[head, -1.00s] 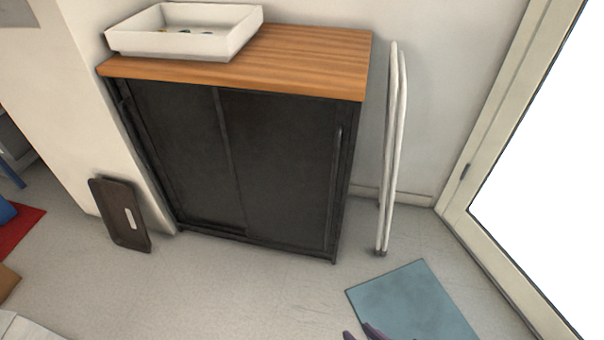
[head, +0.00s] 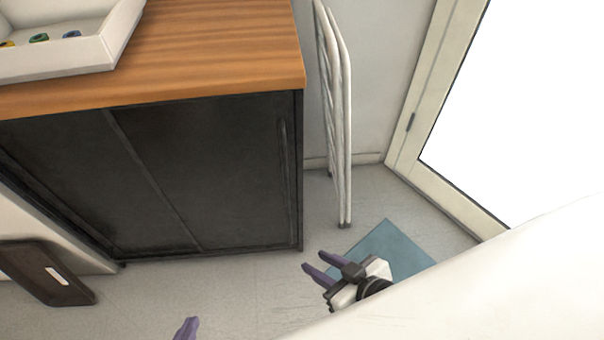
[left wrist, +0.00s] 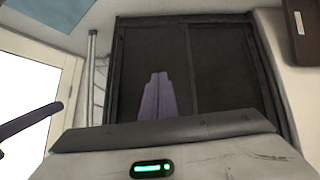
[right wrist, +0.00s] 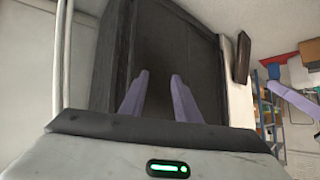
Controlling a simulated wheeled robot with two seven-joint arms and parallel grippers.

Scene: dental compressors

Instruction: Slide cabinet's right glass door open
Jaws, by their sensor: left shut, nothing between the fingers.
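The dark cabinet (head: 100,250) has a wooden top and two dark sliding panels. Its right glass door (head: 215,165) covers the right half of the front and looks shut, with a slim upright handle (head: 284,160) near its right edge. In the left wrist view the right door (left wrist: 135,50) is behind my left fingers. My left gripper (head: 187,326) shows only as a purple tip at the bottom of the head view; its fingers (left wrist: 157,85) are together and empty. My right gripper (head: 313,273) is open and empty, low right of the cabinet; its fingers (right wrist: 160,80) point toward the cabinet. Neither gripper visibly touches the door.
A white tray (head: 115,40) with small coloured items stands on the top. A white folded frame (head: 340,130) leans right of the cabinet. A blue mat (head: 395,250) lies on the floor near the bright glazed door (head: 480,100). A brown board (head: 45,275) leans at left. Floor before the cabinet is clear.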

